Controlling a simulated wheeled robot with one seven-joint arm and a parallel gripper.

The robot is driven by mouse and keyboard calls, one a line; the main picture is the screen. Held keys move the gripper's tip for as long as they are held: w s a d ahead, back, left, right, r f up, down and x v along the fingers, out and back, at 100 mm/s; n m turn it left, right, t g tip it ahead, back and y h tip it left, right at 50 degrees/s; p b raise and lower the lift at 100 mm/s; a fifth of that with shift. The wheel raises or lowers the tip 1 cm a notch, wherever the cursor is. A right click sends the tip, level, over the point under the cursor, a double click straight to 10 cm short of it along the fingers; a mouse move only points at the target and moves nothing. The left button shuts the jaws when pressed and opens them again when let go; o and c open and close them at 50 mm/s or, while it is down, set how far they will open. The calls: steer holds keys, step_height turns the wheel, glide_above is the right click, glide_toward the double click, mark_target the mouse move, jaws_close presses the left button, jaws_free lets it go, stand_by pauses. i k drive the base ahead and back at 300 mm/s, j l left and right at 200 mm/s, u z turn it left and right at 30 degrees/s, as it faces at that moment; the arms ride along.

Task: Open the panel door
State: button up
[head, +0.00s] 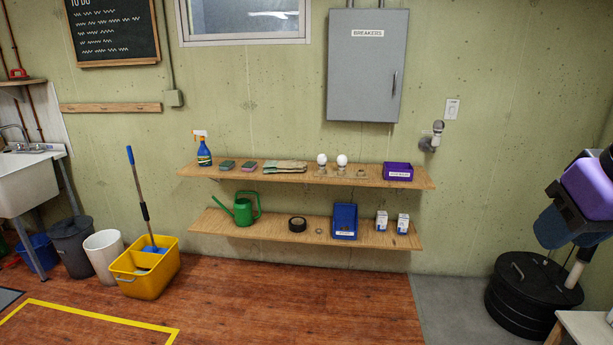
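The panel is a grey metal box labelled BREAKERS (367,65), mounted on the wall right of the window. Its door is shut flat against the box, and a dark upright handle (394,83) sits near its right edge. Conduits run up from its top. Part of my arm shows at the right edge of the head view, well right of the panel and lower. My gripper is not visible in this view.
Two wooden shelves, an upper (415,180) and a lower (270,238), jut out below the panel and hold several small items. A light switch (452,109) is right of the panel. A yellow mop bucket (135,284) stands left; a black lidded bin (525,295) stands right.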

mark_target(367, 49)
steer(key=i+j, duration=0.15)
steer(key=i, duration=0.4)
steer(key=i+j+z, duration=0.1)
steer(key=i, duration=0.5)
steer(key=i+j, duration=0.2)
steer(key=i, duration=0.35)
steer(key=i+j+z, duration=0.2)
steer(key=i+z, duration=0.25)
steer(key=i+j+z, duration=0.85)
steer(key=k+l, duration=0.05)
